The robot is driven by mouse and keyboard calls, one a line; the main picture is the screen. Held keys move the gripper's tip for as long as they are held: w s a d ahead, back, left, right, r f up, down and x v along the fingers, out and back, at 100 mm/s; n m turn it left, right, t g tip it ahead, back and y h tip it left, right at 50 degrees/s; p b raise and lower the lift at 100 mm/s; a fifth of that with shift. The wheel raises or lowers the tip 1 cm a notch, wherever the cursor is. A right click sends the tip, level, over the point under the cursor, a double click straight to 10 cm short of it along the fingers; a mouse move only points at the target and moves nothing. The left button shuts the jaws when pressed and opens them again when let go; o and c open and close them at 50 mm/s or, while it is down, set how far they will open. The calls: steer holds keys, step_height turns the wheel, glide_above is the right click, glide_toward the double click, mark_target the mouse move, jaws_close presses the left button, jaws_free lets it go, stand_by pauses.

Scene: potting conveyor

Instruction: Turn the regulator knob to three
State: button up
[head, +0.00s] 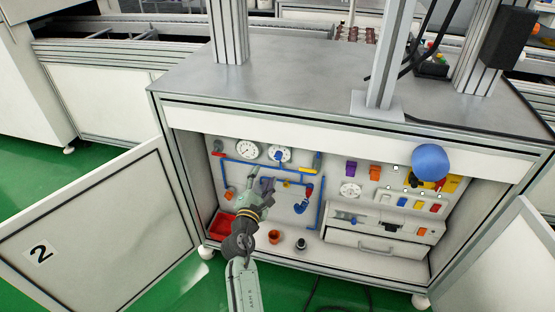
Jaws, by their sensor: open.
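My gripper (262,178) reaches into the open cabinet and points at the left part of its back panel. It is open, and I see nothing held in it. Two round white gauges (247,150) sit near the top of this part, above blue pipes (240,162). A small blue part (279,156) shows at the face of the right gauge. A purple-grey part (267,185) is close to the fingertips; I cannot tell if they touch. I cannot tell which part is the regulator knob, and no scale numbers are legible. My gripper hides some of the panel.
Cabinet doors stand open at left (95,230) and right (505,250). A red bin (221,224) and an orange pot (274,237) are on the cabinet floor.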

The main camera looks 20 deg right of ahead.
mark_target(278, 158)
steer(key=x, duration=0.3)
steer(key=d+f+x, duration=0.1)
steer(key=x, duration=0.3)
steer(key=s+x, duration=0.1)
steer(key=x, duration=0.3)
steer(key=shift+d+f, duration=0.25)
steer(key=shift+d, duration=0.2)
steer(key=shift+c, duration=0.2)
jaws_close()
